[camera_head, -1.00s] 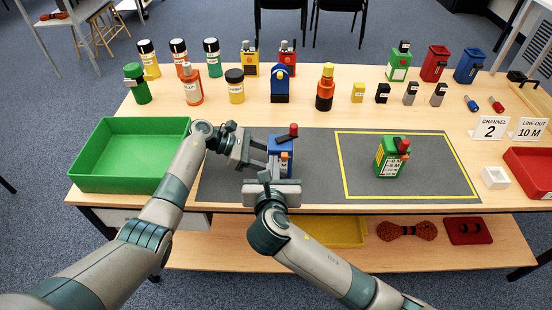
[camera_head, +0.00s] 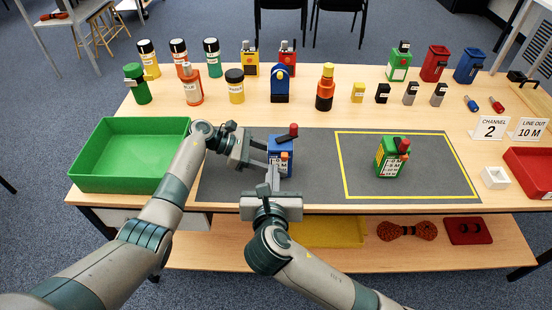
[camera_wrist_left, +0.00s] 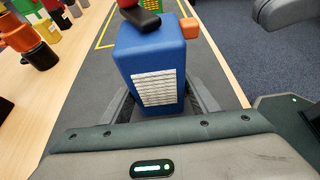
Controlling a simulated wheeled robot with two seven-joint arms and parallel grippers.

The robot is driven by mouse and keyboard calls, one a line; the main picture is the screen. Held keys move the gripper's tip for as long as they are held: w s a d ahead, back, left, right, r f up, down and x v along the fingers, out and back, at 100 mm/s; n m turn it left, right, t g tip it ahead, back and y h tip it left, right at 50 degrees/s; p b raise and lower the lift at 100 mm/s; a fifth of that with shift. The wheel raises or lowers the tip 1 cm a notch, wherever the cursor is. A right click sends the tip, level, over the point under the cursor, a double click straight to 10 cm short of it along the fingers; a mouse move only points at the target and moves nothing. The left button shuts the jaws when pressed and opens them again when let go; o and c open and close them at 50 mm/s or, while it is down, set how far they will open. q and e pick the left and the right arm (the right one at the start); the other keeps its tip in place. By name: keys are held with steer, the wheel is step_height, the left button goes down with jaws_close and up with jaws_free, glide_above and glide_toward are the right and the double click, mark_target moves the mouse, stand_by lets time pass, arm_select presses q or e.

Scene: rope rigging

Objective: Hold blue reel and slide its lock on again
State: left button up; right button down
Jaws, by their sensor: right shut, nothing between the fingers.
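The blue reel (camera_head: 280,144) stands upright on the grey mat, with a black lever (camera_head: 287,139), a red knob (camera_head: 293,130) and an orange piece (camera_head: 285,157) on it. My left gripper (camera_head: 268,152) comes in from the left, its fingers on either side of the reel's lower body. The left wrist view shows the reel (camera_wrist_left: 150,55) between them, with its white lined label facing the camera and the orange block (camera_wrist_left: 189,27) on its far side. My right gripper (camera_head: 272,176) is shut and empty, just in front of the reel. I cannot tell which part is the lock.
A green reel (camera_head: 390,156) stands inside the yellow outline on the mat. Bottles and other gear stand along the back. The mat between the two reels is clear.

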arm_select(q)
steer(key=o, duration=0.4)
steer(key=shift+c, duration=0.2)
steer(key=shift+a, duration=0.1)
steer(key=shift+b+v, duration=0.3)
steer(key=shift+v, duration=1.75)
steer(key=shift+b+v, duration=0.55)
steer(key=shift+v, duration=1.8)
